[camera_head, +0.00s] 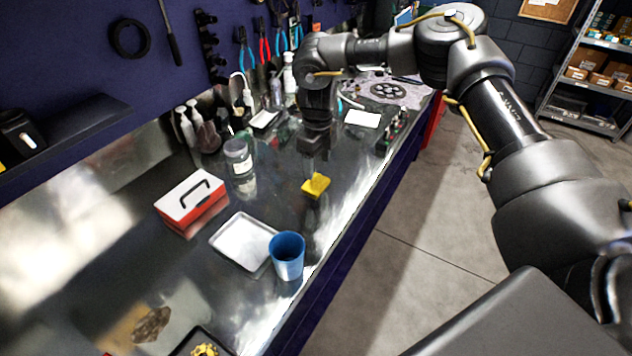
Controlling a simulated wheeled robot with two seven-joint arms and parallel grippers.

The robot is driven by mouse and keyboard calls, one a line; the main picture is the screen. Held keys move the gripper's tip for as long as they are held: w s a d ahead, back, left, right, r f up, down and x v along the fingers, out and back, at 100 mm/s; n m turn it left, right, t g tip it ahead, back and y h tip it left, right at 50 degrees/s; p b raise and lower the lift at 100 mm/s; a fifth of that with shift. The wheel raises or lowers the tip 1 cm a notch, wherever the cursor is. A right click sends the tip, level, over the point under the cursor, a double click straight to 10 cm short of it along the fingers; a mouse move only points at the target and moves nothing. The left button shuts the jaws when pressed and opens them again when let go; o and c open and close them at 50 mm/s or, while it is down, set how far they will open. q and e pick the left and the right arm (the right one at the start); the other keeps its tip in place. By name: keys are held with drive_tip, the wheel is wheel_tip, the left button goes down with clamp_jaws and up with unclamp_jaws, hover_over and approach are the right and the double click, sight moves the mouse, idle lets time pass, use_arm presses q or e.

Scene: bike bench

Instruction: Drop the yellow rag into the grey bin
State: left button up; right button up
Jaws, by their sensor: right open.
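A small yellow thing, by its colour the yellow rag (316,187), lies on the shiny metal bench top near its front edge. It looks like a compact folded block. My right gripper (309,171) points down just above and behind it, with its jaws open. I cannot tell whether a fingertip touches the rag. I see no bin that I can clearly call grey. My left gripper is out of view.
A blue cup (287,257) and a pale tray (239,239) stand nearer on the bench. A red and white box (190,201) and a lidded jar (238,157) are to the left. Bottles line the wall. A dark tray (187,342) sits at the bottom edge.

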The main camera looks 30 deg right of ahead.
sight(316, 177)
drive_tip(key=f, duration=0.2)
drive_tip(key=f+p, duration=0.1)
drive_tip(key=f, duration=0.1)
drive_tip(key=shift+w+a+p, duration=0.15)
drive_tip(key=shift+w+p, duration=0.05)
drive_tip(key=shift+p, duration=0.1)
drive_tip(key=shift+f, duration=0.35)
drive_tip(key=c, duration=1)
drive_tip(key=shift+c, duration=0.2)
drive_tip(key=shift+r, duration=0.1)
